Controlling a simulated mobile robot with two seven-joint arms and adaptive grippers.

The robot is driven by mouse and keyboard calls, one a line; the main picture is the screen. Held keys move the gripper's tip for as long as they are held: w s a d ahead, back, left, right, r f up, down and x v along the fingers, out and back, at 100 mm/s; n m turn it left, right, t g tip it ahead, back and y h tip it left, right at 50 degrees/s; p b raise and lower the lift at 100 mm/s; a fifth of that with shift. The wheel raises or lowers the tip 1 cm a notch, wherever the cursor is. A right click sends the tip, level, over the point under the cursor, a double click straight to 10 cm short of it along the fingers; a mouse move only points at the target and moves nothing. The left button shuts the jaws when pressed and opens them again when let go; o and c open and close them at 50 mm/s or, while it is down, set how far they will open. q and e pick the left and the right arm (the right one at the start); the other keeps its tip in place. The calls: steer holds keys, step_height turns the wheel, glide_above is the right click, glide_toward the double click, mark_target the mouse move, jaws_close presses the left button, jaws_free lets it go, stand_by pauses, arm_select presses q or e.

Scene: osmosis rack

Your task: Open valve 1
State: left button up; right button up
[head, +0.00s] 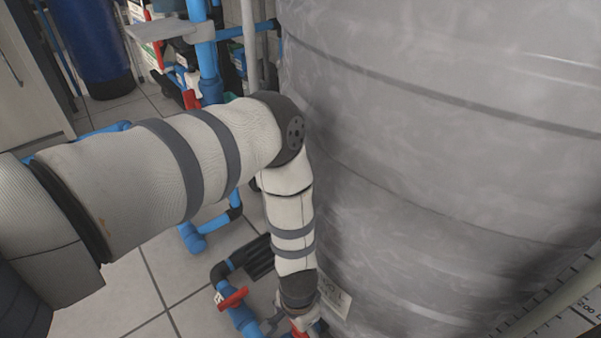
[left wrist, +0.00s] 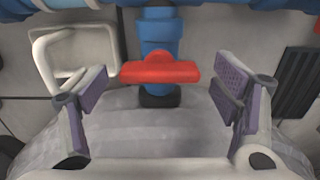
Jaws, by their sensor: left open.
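In the left wrist view, a red valve handle (left wrist: 160,70) sits crosswise on a blue pipe valve body (left wrist: 160,30). My left gripper (left wrist: 163,84) is open, with one purple-padded finger on each side of the handle and a gap to both. In the head view, my left arm reaches down beside the tank and the gripper (head: 292,326) is at the bottom edge, largely cut off, near a bit of red. Another red handle (head: 233,298) on a blue pipe lies to its left. I cannot read any valve number. My right gripper is not in view.
A large grey tank (head: 450,150) fills the right side. Blue pipes (head: 207,60) with red handles stand behind my arm, and a blue cylinder (head: 90,45) is at the back left. In the left wrist view, a white looped fitting (left wrist: 80,55) is beside the left finger. Tiled floor (head: 130,295) is at lower left.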

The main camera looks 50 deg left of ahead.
arm_select(q)
steer(key=c, duration=1.1)
steer(key=shift+c, duration=0.2)
steer(key=shift+r, duration=0.1)
steer(key=n+p, duration=0.1)
steer(key=n, duration=0.7)
steer(key=shift+n+p, duration=0.3)
steer(key=n, duration=0.4)
steer(key=shift+n+p, duration=0.4)
steer(key=shift+n, duration=2.2)
